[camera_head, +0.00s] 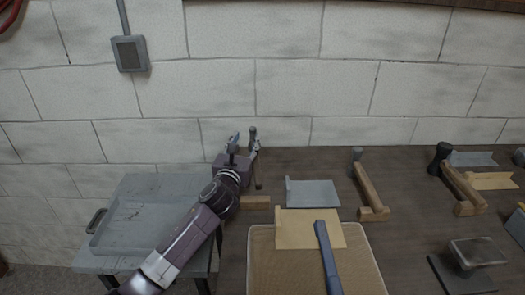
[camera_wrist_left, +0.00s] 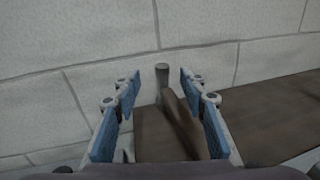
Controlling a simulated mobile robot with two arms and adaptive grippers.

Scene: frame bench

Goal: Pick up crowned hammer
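My left gripper (camera_head: 244,147) is at the back left of the bench, over a hammer (camera_head: 253,133) whose grey head stands up there. In the left wrist view, the two blue fingers of my left gripper (camera_wrist_left: 160,82) are spread apart. The hammer's grey cylindrical head (camera_wrist_left: 162,74) and brown handle lie beyond and between them, with no visible contact. Other hammers are a grey-headed one with a wooden handle (camera_head: 368,188) and a black-headed one (camera_head: 461,188). I cannot tell from its look which is crowned. My right gripper is not in view.
A wooden block (camera_head: 256,202) lies just in front of my left gripper. A tray (camera_head: 375,270) holds a tan plate and a blue-grey bar (camera_head: 326,255). A grey plate (camera_head: 314,194) lies behind it. A grey cart (camera_head: 150,190) stands left; the wall is close behind.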

